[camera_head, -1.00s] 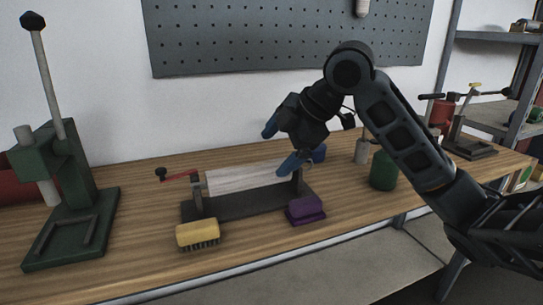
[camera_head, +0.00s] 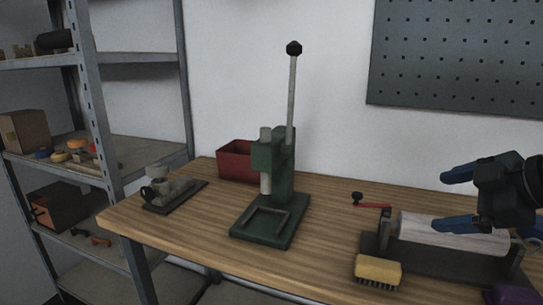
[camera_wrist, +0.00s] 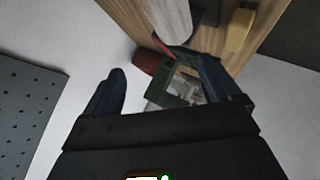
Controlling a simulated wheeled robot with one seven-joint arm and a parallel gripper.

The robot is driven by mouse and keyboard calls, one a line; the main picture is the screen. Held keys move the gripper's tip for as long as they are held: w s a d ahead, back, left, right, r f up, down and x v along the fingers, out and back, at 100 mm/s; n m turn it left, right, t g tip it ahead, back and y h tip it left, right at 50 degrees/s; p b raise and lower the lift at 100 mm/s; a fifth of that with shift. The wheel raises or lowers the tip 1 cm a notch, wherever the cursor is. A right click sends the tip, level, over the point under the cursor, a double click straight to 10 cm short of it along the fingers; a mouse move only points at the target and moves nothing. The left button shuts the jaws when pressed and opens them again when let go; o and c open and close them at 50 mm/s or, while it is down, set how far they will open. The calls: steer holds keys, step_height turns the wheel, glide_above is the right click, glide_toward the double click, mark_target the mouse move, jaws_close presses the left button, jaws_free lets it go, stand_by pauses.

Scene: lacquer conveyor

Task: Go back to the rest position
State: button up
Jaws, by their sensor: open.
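My gripper (camera_head: 458,198) is at the right edge of the head view, above and in front of the white roller (camera_head: 452,232) on its dark stand (camera_head: 432,260). Its two blue fingers are spread, with nothing between them. In the wrist view my gripper (camera_wrist: 160,90) is also open, its fingers apart at left and right. The white roller (camera_wrist: 167,18) shows at the top of that view, away from the fingertips. Most of my arm is outside the head view.
A green lever press (camera_head: 282,190) stands mid-table, with a red bin (camera_head: 236,160) behind it. A small grey device (camera_head: 172,190) is at the left end. A yellow brush (camera_head: 378,270) and purple block (camera_head: 515,295) lie in front. A metal shelf (camera_head: 100,100) stands left, a pegboard (camera_head: 455,55) behind.

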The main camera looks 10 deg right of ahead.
steer(key=w+a+f+m+t, duration=0.1)
steer(key=a+f+m+t, duration=0.15)
steer(key=a+m, duration=0.4)
steer(key=a+f+m+t, duration=0.2)
steer(key=a+m+t, duration=0.15)
steer(key=a, duration=0.55)
steer(key=s+a+f+m+h+p, duration=0.15)
steer(key=s+a+f+m, duration=0.25)
steer(key=s+f, duration=0.55)
steer(key=s+d+f+n+g, duration=0.1)
steer(key=s+n, duration=0.1)
steer(key=s, duration=2.4)
steer(key=shift+s+d+f+n+g+h+p, duration=0.2)
steer(key=shift+d+f+n+g+h+p, duration=0.1)
steer(key=shift+d+n+h+p, duration=0.1)
steer(key=shift+a, duration=0.1)
steer(key=shift+c, duration=0.2)
